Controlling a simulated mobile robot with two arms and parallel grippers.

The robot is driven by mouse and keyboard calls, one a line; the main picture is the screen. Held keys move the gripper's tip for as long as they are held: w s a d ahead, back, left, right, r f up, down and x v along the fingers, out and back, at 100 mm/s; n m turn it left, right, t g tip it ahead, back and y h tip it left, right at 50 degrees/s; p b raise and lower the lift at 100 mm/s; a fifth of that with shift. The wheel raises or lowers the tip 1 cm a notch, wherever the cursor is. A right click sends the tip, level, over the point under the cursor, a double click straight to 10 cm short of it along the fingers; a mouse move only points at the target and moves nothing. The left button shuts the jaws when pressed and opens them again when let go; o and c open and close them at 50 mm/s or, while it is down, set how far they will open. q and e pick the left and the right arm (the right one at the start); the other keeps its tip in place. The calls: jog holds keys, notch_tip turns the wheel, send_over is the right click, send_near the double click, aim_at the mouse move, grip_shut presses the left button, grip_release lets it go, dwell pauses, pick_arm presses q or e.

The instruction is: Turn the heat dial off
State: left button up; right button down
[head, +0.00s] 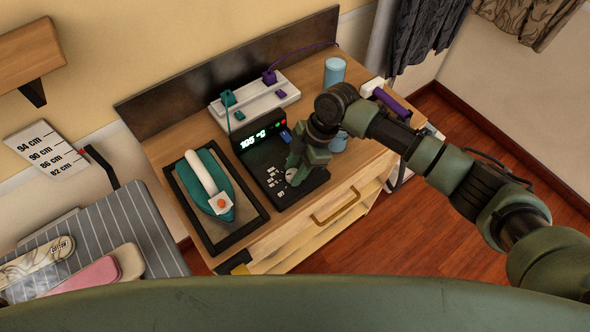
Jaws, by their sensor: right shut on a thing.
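The heat control unit (262,152) is a black box on the wooden cabinet top, with a lit display reading about 105 °C, a red and a green light, and white markings on its lower panel. The pale round dial (292,176) sits at the panel's front right, partly hidden by my right gripper. My right gripper (297,172) reaches down from the right and is shut on the dial. My left gripper is not in view.
A teal iron (221,200) rests on a dark tray left of the unit. A white power strip (256,104) with plugs and cords lies behind. Blue cylinders (334,72) stand right. A striped ironing board (120,235) is at left; a drawer handle (336,207) juts out in front.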

jog(key=n+b, duration=0.2)
jog(key=n+g+b, duration=0.1)
jog(key=n, duration=0.1)
jog(key=shift+w+a+f+h+b, duration=0.2)
jog(key=shift+h+b, duration=0.1)
jog(key=shift+b, duration=0.1)
jog(key=shift+r+n+g+h+b, duration=0.1)
jog(key=shift+n+g+h+b, duration=0.25)
jog(key=shift+n+b, duration=0.5)
jog(key=shift+r+n+g+h+b, duration=0.1)
jog(key=shift+n+g+h+b, duration=0.2)
jog(key=shift+n+b, duration=0.55)
jog(key=shift+n, duration=0.3)
jog(key=shift+r, duration=0.1)
jog(key=c, duration=1)
grip_release()
